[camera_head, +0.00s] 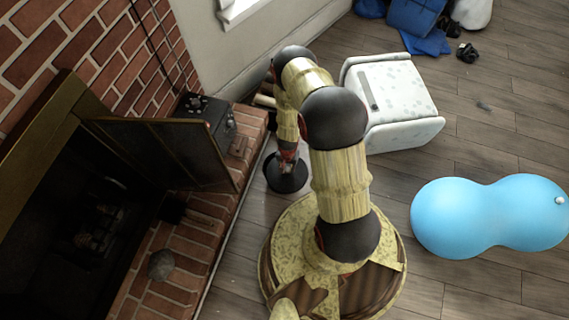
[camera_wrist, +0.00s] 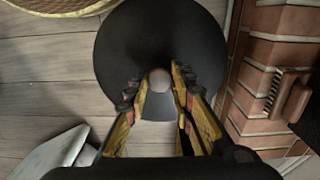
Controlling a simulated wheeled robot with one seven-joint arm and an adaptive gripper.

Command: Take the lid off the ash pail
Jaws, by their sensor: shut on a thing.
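The black ash pail (camera_head: 287,183) stands on the floor beside the brick hearth, partly hidden by my arm. Its round dark lid (camera_wrist: 160,30) fills the top middle of the wrist view, with a small pale brownish knob (camera_wrist: 160,80) at its centre. My gripper (camera_wrist: 158,82) is over the lid, its two yellow and black fingers shut on the knob from both sides. In the head view my gripper (camera_head: 287,160) points down at the pail. I cannot tell whether there is a gap between lid and pail.
The brick hearth (camera_head: 190,235) and an open dark fireplace door (camera_head: 165,150) are left of the pail. A dark box (camera_head: 205,112) sits on the hearth. A white patterned cabinet (camera_head: 390,95) stands behind right. A blue peanut ball (camera_head: 485,215) lies on the open floor at right.

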